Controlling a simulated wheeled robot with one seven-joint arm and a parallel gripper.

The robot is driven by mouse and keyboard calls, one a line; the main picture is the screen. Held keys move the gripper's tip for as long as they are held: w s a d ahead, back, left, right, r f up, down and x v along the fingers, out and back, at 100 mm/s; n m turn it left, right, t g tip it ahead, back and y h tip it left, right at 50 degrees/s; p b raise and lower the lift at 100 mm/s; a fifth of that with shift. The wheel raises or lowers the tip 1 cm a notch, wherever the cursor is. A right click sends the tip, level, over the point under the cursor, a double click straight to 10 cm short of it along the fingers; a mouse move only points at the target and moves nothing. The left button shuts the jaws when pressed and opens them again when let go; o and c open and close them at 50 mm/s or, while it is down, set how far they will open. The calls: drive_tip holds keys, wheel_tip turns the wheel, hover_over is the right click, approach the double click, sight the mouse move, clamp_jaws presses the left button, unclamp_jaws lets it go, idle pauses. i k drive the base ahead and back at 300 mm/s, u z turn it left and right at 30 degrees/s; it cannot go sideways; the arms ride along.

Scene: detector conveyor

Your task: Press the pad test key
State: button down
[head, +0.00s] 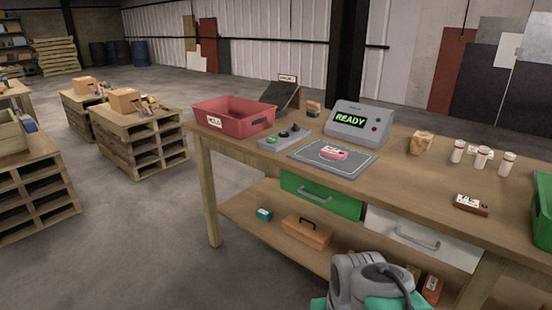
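A flat grey pad (360,168) with a pale outline lies on the workbench. A small pink block with a white label (333,153) rests on it; the label is too small to read. Behind the pad's left side is a low grey key box (272,146) with a green key (271,139) at the left and darker round knobs or keys beside it. I cannot read which one is the pad test key. A grey console (345,108) behind the pad shows green "READY" on its screen (351,120). My arm shows at the bottom, below the bench front; my gripper's fingers are not visible.
A red bin (236,108) stands left of the key box. White bottles (482,158), a brown block (422,143) and a labelled item (470,204) are at the right, near a green bin (542,212). Drawers and a lower shelf are beneath.

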sight(271, 140)
drive_tip(key=z, duration=0.15)
drive_tip(key=k, duration=0.15)
drive_tip(key=u, duration=1.15)
drive_tip(key=i, duration=0.95)
drive_tip(key=u, duration=0.65)
drive_tip(key=i, duration=0.9)
drive_tip(key=z, duration=0.65)
drive_tip(key=i, duration=0.8)
drive_tip(key=z, duration=1.15)
drive_tip(key=i, duration=0.25)
drive_tip(key=z, duration=0.2)
